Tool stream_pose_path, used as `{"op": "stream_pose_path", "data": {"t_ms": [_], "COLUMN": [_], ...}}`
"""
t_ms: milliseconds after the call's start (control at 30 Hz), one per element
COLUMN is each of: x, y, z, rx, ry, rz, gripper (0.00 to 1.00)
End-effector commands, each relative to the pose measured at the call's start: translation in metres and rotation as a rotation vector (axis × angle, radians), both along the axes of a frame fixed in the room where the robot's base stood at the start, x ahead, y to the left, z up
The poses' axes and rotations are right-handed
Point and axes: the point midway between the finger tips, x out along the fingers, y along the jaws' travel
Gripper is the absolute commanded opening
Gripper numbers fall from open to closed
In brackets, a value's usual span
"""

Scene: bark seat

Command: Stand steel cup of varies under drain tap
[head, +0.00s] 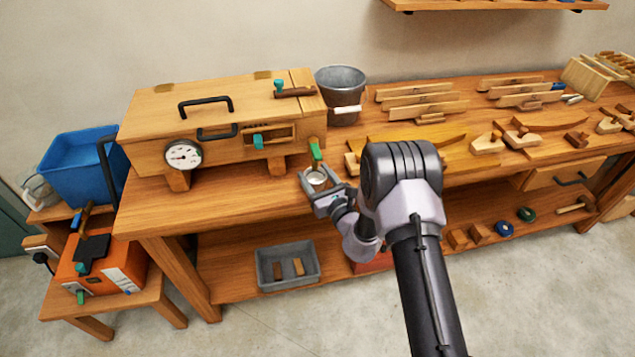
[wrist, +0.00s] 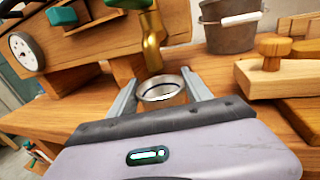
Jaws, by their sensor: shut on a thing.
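The steel cup (head: 316,177) is between the fingers of my gripper (head: 320,185), at the front edge of the bench below the right end of the wooden box. In the wrist view the cup (wrist: 162,92) shows its round open rim between the two fingers of my gripper (wrist: 160,95), which is shut on it. The drain tap (head: 316,154) has a green handle; its brass spout (wrist: 152,45) points down just behind and above the cup in the wrist view. I cannot tell whether the spout is exactly over the rim, or whether the cup's base touches the bench.
The wooden box (head: 215,120) with a dial stands on legs on the bench (head: 240,190). A metal bucket (head: 341,95) stands behind the tap. Wooden tools (head: 430,108) fill the bench to the right. A grey tray (head: 287,268) sits on the lower shelf.

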Motion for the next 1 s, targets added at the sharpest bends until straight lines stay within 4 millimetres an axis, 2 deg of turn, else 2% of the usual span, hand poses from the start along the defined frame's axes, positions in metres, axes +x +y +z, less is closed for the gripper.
{"op": "stream_pose_path", "data": {"t_ms": [700,733,833,867,1000], "x": [0.0026,0.0026,0.0026,0.0026,0.0026], "y": [0.0007,0.0007,0.0007,0.0007,0.0007], "z": [-0.0056,-0.0056,-0.0048,-0.0047,-0.0047], "rx": [0.000,0.000,0.000,0.000,0.000], "ry": [0.000,0.000,0.000,0.000,0.000], "rz": [0.000,0.000,0.000,0.000,0.000], "gripper": [0.05,0.59,0.79,0.83,0.83]}}
